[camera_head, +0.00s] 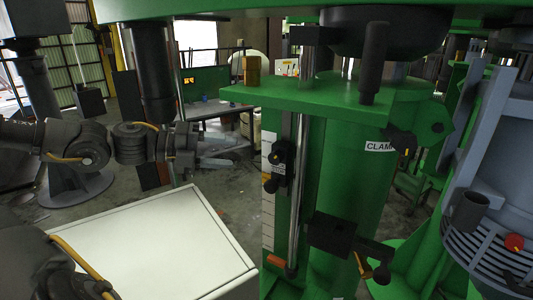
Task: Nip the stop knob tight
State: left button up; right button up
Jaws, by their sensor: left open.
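A black fitting with a small knob (273,185) sits on a vertical steel rod (299,195) beside a white scale strip, on the front of the green machine. It looks like the stop knob, but no label shows that. My left gripper (190,152) is open and empty, in the air to the left of the fitting with a clear gap between them. How tight the knob is cannot be seen. My right gripper is not in view.
A white-topped cabinet (145,245) stands below my left gripper. A green plate (325,97) overhangs the fitting. A black block (331,233) juts out lower right of it. A knob (404,152) sits by the "CLAM" label, and a grey vessel (500,150) stands right.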

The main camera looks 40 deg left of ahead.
aim_at(269, 156)
pick_arm(q)
jog(key=p+x, duration=0.4)
jog(key=x, duration=0.5)
jog(key=shift+w+d+f+p, duration=0.1)
jog(key=shift+w+f+p, duration=0.05)
jog(key=shift+w+p, duration=0.15)
jog(key=shift+w+d+f, duration=0.15)
jog(key=shift+w, duration=0.15)
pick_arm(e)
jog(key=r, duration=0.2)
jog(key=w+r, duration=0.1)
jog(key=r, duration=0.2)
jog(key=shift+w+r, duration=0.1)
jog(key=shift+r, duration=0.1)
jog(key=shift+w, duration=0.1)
pick_arm(q)
jog(key=shift+c, duration=0.9)
jog(key=c, duration=0.8)
